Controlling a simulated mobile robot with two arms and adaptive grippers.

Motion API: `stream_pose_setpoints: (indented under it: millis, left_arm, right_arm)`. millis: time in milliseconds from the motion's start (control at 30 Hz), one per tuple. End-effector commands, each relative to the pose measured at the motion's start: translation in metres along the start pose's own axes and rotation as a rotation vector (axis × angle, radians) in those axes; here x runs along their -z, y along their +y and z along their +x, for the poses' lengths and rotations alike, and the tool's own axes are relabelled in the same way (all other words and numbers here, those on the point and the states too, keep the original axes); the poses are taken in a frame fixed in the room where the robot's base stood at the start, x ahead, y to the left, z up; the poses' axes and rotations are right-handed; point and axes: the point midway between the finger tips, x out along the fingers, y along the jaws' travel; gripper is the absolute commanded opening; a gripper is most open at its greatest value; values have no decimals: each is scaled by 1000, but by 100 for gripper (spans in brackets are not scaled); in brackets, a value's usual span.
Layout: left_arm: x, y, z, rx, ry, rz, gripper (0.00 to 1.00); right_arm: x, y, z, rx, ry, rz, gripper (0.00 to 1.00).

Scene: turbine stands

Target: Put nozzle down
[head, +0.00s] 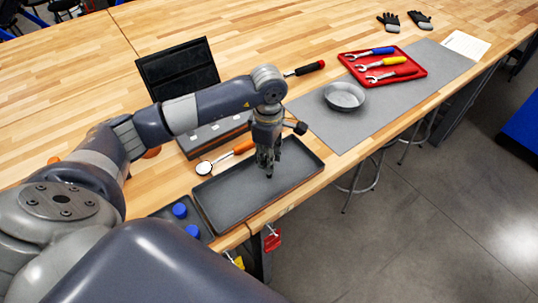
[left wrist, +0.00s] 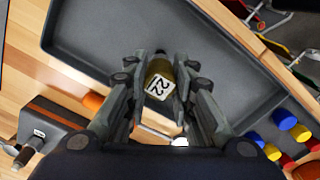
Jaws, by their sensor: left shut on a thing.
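My left gripper (head: 267,163) points down over the dark grey tray (head: 228,205) on the workbench. In the left wrist view my left gripper (left wrist: 158,85) is shut on the nozzle (left wrist: 160,72), a brassy cylinder with a white label reading 22. The tray (left wrist: 95,25) lies below it in that view. In the head view the nozzle is mostly hidden by the fingers; a small dark tip shows under them. I cannot tell whether the tip touches the tray floor. My right gripper is not in view.
An orange-handled inspection mirror (head: 222,157) lies behind the tray. Blue-capped items (head: 180,210) stand left of it. A round metal bowl (head: 344,96) and a red tray of wrenches (head: 382,66) sit on the grey mat (head: 318,119). The tray floor around the gripper is clear.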

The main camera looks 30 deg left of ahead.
Motion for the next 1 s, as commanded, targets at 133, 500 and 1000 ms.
stream_pose_setpoints:
  millis: [133,500,1000]
  left_arm:
    - [0,0,2,0,0,0,36]
    - [0,0,1,1,0,0,43]
    - [0,2,-78,-7,-1,0,43]
  right_arm:
    - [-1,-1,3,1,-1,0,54]
    - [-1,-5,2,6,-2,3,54]
    - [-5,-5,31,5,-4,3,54]
